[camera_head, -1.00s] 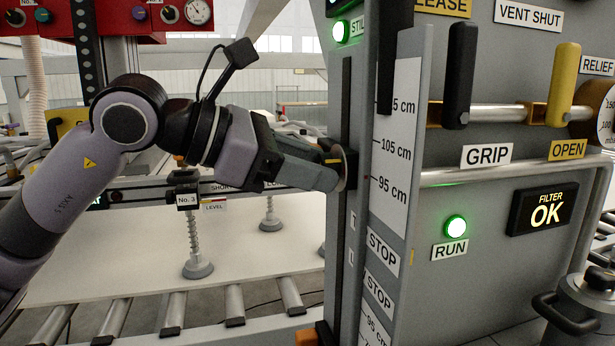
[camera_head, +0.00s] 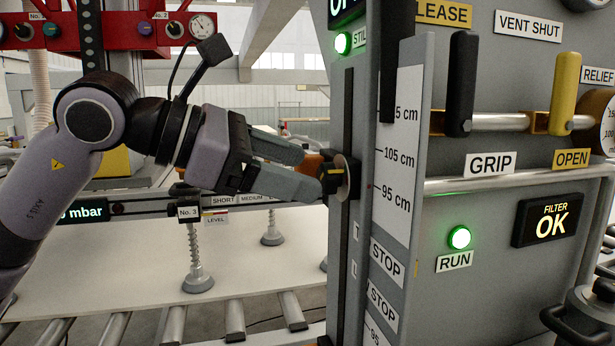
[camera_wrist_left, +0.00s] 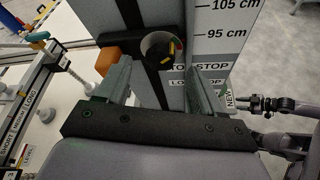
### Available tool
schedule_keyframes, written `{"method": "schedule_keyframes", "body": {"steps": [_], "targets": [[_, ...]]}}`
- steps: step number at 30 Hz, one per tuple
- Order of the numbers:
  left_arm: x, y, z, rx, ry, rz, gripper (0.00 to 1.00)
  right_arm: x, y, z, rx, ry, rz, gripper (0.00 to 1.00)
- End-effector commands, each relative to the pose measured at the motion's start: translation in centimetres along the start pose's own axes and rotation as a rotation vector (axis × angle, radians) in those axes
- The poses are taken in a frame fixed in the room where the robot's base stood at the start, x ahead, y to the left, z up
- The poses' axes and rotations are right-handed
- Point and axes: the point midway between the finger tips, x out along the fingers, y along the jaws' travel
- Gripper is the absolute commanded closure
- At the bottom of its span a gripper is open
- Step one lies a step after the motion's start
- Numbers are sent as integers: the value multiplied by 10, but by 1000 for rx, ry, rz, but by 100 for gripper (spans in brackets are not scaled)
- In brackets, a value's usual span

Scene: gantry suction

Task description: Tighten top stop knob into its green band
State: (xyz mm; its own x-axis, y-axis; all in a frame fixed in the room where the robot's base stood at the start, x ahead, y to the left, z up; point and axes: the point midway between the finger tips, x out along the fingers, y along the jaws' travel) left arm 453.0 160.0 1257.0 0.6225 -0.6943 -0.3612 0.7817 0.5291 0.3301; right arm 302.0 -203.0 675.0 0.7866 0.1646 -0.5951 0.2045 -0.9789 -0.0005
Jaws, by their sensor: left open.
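The top stop knob (camera_head: 345,178) is a round disc with a dark grip and a yellow mark, on the slot of the grey column beside the scale, near 95 cm. It also shows in the left wrist view (camera_wrist_left: 160,47), ahead of the fingers. I cannot make out a green band on it. My left gripper (camera_head: 312,172) is open just left of the knob. In the left wrist view the open fingers (camera_wrist_left: 160,72) stand either side of the knob's line, with a gap to it.
The white scale plate (camera_head: 397,150) stands right of the slot, with STOP labels below. A black handle (camera_head: 461,85) and a yellow handle (camera_head: 565,85) are farther right. An orange part (camera_wrist_left: 118,62) sits left of the knob. A suction cup (camera_head: 197,280) hangs lower left.

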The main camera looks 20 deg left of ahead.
Motion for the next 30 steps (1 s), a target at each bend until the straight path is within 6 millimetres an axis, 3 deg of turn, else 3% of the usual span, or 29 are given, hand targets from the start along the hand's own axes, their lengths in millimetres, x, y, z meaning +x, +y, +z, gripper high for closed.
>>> {"method": "schedule_keyframes", "body": {"steps": [3,9,30], "targets": [[-20,0,-1,1,0,3,33,3,0,4,0,0,0,57],[-40,0,-1,1,0,0,33,4,0,6,1,-1,0,57],[-42,0,0,1,0,-1,33,5,0,3,0,4,0,57]]}}
